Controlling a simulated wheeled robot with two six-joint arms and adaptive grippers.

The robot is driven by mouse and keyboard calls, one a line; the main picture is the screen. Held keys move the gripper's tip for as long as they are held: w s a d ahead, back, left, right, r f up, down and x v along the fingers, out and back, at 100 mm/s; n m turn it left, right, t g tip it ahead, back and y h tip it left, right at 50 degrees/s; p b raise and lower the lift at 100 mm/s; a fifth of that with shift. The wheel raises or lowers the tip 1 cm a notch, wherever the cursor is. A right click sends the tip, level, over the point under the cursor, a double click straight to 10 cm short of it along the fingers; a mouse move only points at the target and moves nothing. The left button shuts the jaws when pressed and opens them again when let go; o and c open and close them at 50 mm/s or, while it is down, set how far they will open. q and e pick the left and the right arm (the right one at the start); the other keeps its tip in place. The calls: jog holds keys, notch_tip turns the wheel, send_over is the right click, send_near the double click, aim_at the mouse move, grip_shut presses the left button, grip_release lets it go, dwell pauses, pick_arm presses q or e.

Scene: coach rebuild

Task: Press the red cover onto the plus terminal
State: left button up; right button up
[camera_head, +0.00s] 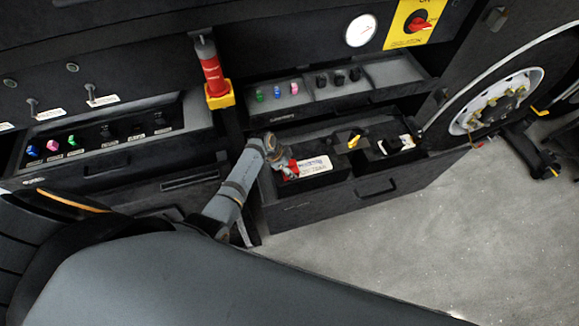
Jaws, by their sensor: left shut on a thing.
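My left gripper (282,161) is shut on the red cover (291,168), at the left end of the open lower drawer in the middle. The cover is small and partly hidden by the fingers. It is right beside a white label with red and dark print (315,166) on a dark block that looks like the battery. I cannot make out the plus terminal, nor whether the cover touches it. My right gripper is not in view.
The open drawer (300,217) also holds a yellow-marked part (354,142) and a dark part with white (407,141). Above it, another open drawer (395,72) holds coloured pieces. A red cylinder (211,72) in a yellow holder hangs left. Grey floor lies right.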

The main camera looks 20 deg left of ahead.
pick_arm(q)
jog(key=shift+w+f, duration=0.1)
jog(key=o, duration=1.2)
jog(key=shift+c, duration=0.2)
jog(key=o, duration=0.4)
notch_tip(320, 180, up, 7)
jog(key=p, duration=0.7)
